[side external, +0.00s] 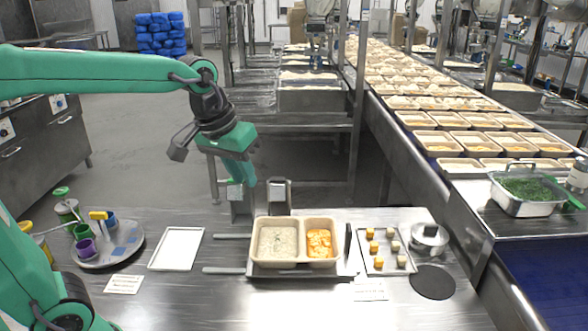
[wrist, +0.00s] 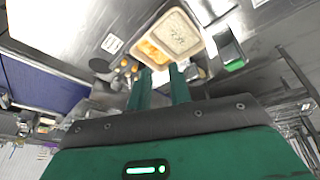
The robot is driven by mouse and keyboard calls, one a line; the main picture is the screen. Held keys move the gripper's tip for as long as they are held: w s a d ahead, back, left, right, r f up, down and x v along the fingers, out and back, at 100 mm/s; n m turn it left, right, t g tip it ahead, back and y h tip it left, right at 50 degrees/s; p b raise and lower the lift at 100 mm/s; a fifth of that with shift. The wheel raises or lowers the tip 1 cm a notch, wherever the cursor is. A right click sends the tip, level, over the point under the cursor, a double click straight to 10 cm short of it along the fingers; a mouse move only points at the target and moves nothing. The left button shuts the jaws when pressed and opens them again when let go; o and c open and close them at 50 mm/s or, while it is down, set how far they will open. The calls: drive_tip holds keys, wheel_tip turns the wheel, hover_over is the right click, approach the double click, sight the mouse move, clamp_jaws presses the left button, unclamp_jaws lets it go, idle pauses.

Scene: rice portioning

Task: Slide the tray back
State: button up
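The beige two-compartment tray (side external: 290,264) sits on a metal platform (side external: 262,272) at the middle of the steel table. Its left compartment holds white rice (side external: 277,241) and its right one holds orange food (side external: 320,243). My gripper (side external: 241,184) points down above and behind the tray's left rear corner, apart from it. In the wrist view the tray (wrist: 187,54) lies just beyond my gripper (wrist: 161,70). The two green fingers are spread with nothing visible between them.
A flat white tray (side external: 175,249) and a round cup holder (side external: 122,254) lie to the left. A small tray of cubes (side external: 383,268), a lidded pot (side external: 429,237) and a black disc (side external: 432,282) lie to the right.

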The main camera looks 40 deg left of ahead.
drive_tip(key=w+d+f+n+g, duration=0.1)
drive_tip(key=w+d+n, duration=0.1)
drive_tip(key=w, duration=0.7)
drive_tip(key=n+g, duration=0.3)
drive_tip(key=n, duration=0.1)
hover_over(349, 227)
wheel_tip(349, 227, down, 16)
drive_tip(key=shift+s+a+r, duration=0.1)
drive_tip(key=shift+s+a, duration=0.05)
drive_tip(key=shift+w+f, duration=0.25)
drive_tip(key=shift+f, duration=0.25)
drive_tip(key=shift+f, duration=3.9)
clamp_jaws()
